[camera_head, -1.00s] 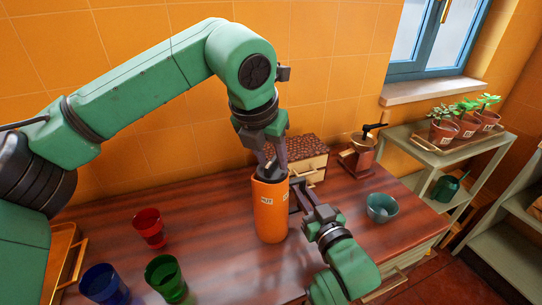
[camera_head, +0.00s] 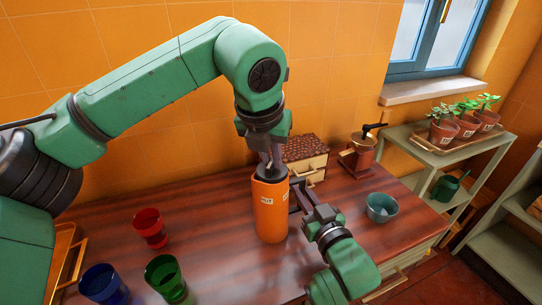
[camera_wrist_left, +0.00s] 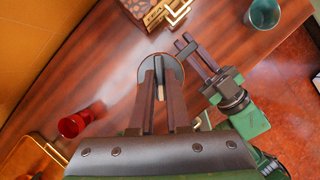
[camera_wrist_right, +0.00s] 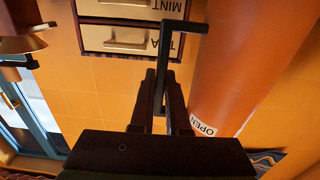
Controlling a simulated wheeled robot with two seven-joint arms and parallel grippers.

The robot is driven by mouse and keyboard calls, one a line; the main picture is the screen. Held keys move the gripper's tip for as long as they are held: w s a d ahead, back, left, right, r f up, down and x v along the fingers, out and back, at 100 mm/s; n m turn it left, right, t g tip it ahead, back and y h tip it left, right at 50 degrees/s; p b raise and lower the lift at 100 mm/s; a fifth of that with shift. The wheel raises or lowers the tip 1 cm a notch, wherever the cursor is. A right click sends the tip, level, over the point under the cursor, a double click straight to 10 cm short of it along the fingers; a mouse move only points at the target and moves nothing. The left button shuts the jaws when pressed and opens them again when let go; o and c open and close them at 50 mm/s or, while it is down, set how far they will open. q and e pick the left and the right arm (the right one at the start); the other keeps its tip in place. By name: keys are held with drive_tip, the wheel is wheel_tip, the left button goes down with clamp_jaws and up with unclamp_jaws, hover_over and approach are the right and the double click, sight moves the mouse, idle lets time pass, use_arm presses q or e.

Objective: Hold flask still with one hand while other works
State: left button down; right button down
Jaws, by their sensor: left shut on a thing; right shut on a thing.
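The orange flask (camera_head: 270,215) stands upright on the wooden table, with a dark top (camera_head: 266,176) and a dark side handle (camera_wrist_right: 164,60). My left gripper (camera_head: 268,166) points down from above and is shut on the middle of the top. In the left wrist view the fingers (camera_wrist_left: 160,62) hide most of what they grip. My right gripper (camera_head: 298,192) comes in low from the right and is shut on the handle. In the right wrist view the orange flask wall (camera_wrist_right: 240,70) is close beside the fingers, with a label reading OPEN.
Red (camera_head: 150,229), blue (camera_head: 104,285) and green (camera_head: 166,279) cups stand at the front left, near a yellow tray (camera_head: 62,258). A drawer box (camera_head: 306,160) and a coffee grinder (camera_head: 358,155) stand behind.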

use_arm(q)
drive_tip(key=n, duration=0.2)
drive_tip(key=n+y, duration=0.1)
drive_tip(key=n, duration=0.1)
drive_tip(key=shift+d+y, duration=0.1)
drive_tip(key=shift+y, duration=0.2)
drive_tip(key=n+y, duration=0.1)
drive_tip(key=n, duration=0.3)
drive_tip(key=shift+d, duration=0.1)
drive_tip(key=n+y, duration=0.1)
drive_tip(key=n, duration=0.1)
drive_tip(key=n+g+y, duration=0.1)
drive_tip(key=n, duration=0.1)
drive_tip(key=shift+w+d, duration=0.1)
drive_tip(key=shift+w, duration=0.05)
drive_tip(key=shift+w+n+g+y, duration=0.1)
drive_tip(key=shift+n+g+y, duration=0.45)
drive_tip(key=shift+n, duration=1.65)
drive_tip(key=shift+h, duration=0.25)
drive_tip(key=c, duration=0.9)
unclamp_jaws()
drive_tip(key=v, duration=0.7)
drive_tip(key=shift+d+r, duration=0.2)
drive_tip(key=shift+r, duration=0.05)
